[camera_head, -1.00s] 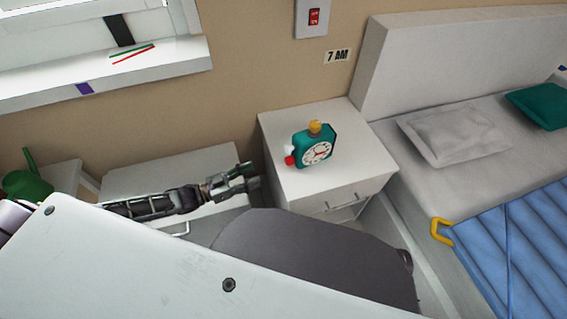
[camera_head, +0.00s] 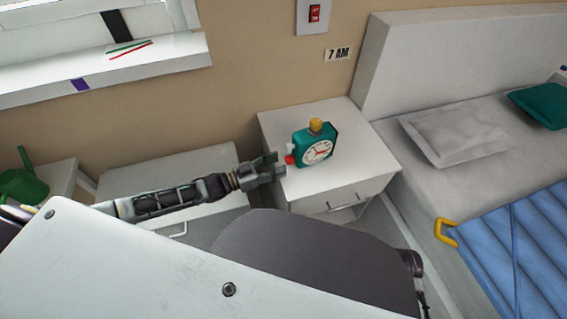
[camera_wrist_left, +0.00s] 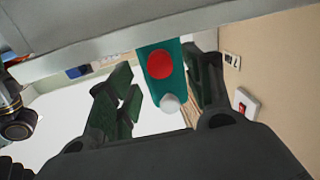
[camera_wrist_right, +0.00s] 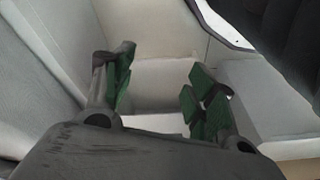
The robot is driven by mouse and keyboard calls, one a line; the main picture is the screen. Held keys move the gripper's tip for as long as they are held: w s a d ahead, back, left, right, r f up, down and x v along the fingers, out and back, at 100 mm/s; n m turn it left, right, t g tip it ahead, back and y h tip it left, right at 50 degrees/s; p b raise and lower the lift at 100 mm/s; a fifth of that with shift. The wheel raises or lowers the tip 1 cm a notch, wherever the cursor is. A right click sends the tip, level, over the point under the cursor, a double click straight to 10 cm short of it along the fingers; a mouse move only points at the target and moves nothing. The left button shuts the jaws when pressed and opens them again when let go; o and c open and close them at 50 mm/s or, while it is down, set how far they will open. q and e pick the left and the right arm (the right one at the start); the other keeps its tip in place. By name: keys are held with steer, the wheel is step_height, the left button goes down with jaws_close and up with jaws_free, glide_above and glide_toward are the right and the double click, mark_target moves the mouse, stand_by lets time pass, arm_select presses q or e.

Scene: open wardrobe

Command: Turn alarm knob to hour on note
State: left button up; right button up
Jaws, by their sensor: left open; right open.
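A teal alarm clock (camera_head: 316,147) with a white dial and a yellow top piece stands on the white nightstand. A red knob (camera_head: 290,160) and a white knob (camera_head: 291,148) stick out of its left side. The note (camera_head: 338,54) on the wall reads "7 AM". My left gripper (camera_head: 279,164) is open at the clock's left side, close to the knobs. In the left wrist view, the red knob (camera_wrist_left: 160,65) and white knob (camera_wrist_left: 170,103) show between its spread fingers. My right gripper (camera_wrist_right: 158,90) is open and empty in the right wrist view.
The nightstand top (camera_head: 355,165) is clear around the clock. A bed (camera_head: 430,185) stands to the right. A lower white cabinet (camera_head: 150,176) and a green watering can (camera_head: 25,182) are at the left. A red switch (camera_head: 315,14) is on the wall.

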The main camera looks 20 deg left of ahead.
mark_target(286, 161)
arm_select(q)
steer(key=shift+x, duration=1.4)
steer(key=shift+w+d+b, duration=0.1)
steer(key=shift+d+b, duration=0.05)
steer(key=shift+b, duration=0.15)
arm_select(e)
steer(key=shift+w+a+r, duration=0.1)
steer(key=shift+w+r, duration=0.1)
steer(key=shift+r, duration=0.45)
arm_select(q)
steer(key=c, duration=1)
steer(key=shift+r+m, duration=0.1)
steer(key=shift+m, duration=0.2)
arm_select(e)
steer(key=shift+s, duration=0.1)
